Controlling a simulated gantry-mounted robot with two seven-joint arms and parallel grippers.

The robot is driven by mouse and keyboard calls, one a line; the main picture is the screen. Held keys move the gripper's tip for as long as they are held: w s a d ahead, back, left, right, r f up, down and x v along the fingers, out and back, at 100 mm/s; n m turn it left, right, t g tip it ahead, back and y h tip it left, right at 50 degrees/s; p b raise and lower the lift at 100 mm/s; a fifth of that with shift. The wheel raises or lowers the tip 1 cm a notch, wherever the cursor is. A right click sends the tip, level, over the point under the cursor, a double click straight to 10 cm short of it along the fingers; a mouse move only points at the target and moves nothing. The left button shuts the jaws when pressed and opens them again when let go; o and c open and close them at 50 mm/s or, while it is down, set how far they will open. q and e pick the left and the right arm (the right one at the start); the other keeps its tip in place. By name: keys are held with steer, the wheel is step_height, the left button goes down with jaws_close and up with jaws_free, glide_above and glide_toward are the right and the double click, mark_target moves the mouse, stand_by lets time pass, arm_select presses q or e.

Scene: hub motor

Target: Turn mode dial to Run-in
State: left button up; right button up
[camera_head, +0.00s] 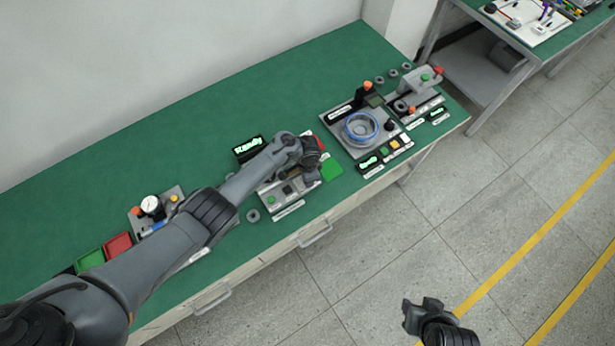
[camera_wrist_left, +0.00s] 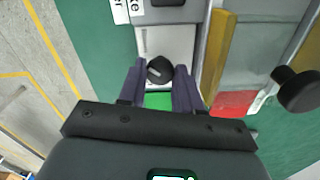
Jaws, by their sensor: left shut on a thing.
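The mode dial (camera_wrist_left: 160,70) is a black round knob with a light pointer mark, on a pale panel in the left wrist view. My left gripper (camera_wrist_left: 159,78) is shut on it, with one finger on each side. In the head view my left gripper (camera_head: 312,168) is over the right part of the middle station (camera_head: 286,192), and the dial is hidden under it. The pointer sits at a slant; I cannot read which mode it marks. My right gripper (camera_head: 424,306) is over the floor, away from the bench, and looks empty.
A lit display (camera_head: 247,148) stands behind the station. A fixture with a blue ring (camera_head: 361,128) stands to the right, a gauge (camera_head: 151,205) to the left.

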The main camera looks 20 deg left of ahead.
arm_select(q)
steer(key=o, duration=1)
steer(key=shift+o, duration=0.2)
step_height(320, 180, up, 11)
steer(key=p, duration=0.4)
steer(key=shift+f, duration=0.1)
